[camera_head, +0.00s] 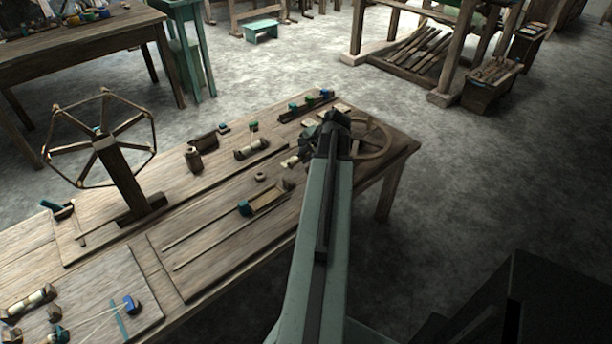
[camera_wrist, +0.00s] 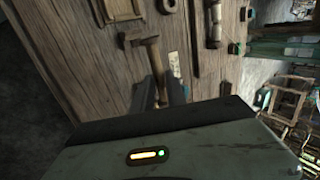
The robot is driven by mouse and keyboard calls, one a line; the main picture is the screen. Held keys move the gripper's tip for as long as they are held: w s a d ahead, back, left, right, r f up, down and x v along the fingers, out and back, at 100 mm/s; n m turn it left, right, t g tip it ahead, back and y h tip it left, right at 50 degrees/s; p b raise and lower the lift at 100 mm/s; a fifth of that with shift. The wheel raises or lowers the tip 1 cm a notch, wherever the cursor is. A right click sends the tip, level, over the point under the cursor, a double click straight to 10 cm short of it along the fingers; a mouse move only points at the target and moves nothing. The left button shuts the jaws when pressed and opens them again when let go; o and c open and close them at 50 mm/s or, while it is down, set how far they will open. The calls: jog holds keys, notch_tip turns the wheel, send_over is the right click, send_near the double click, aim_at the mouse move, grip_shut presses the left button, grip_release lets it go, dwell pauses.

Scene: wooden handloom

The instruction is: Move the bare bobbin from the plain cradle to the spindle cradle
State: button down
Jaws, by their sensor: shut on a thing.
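My gripper (camera_wrist: 163,88) is shut on a brown wooden piece (camera_wrist: 152,57) with a wide crosswise end, which I take to be the bare bobbin. In the wrist view it shows against the tabletop; whether it touches the wood I cannot tell. In the head view my gripper (camera_head: 333,120) is over the far right end of the workbench, beside a spoked wooden wheel (camera_head: 385,140). The bobbin is hidden there by my arm. A small dark cradle (camera_head: 204,140) stands on the bench further left. I cannot tell surely which cradle is plain and which has the spindle.
Open floor lies right of the bench.

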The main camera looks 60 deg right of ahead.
jog(key=shift+w+d+f, duration=0.15)
jog(key=shift+d+f, duration=0.1)
jog(key=shift+f, duration=0.45)
jog(key=shift+d+r, duration=0.1)
jog(key=shift+r, duration=0.05)
notch_tip(320, 180, down, 7)
jog(key=b, duration=0.7)
jog(key=c, duration=1.3)
grip_release()
jog(key=shift+o, duration=0.2)
